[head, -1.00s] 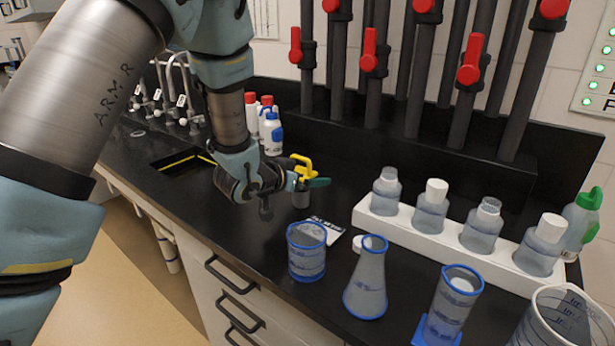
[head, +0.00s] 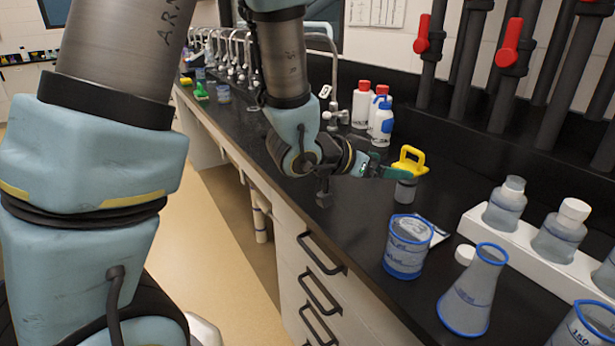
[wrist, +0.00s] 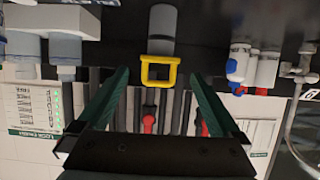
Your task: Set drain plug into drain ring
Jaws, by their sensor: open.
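The drain plug, a grey cylinder with a yellow loop handle (head: 409,160), stands upright on the black counter in the head view. Its yellow handle also shows in the wrist view (wrist: 159,72), centred ahead between the fingers, with the grey body beyond. My gripper (head: 392,172) is open, its green fingers close beside the plug's handle in the head view. In the wrist view my gripper (wrist: 160,85) has its two green fingers wide apart with a gap on each side of the handle. Contact cannot be made out. I cannot make out the drain ring; my arm covers part of the counter.
A blue-rimmed beaker (head: 406,246) and flask (head: 474,290) stand in front of the plug. A white rack (head: 545,249) with bottles is at right. Red- and blue-capped bottles (head: 381,122) stand behind, near a curved tap (head: 333,80). The counter's front edge runs below my gripper.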

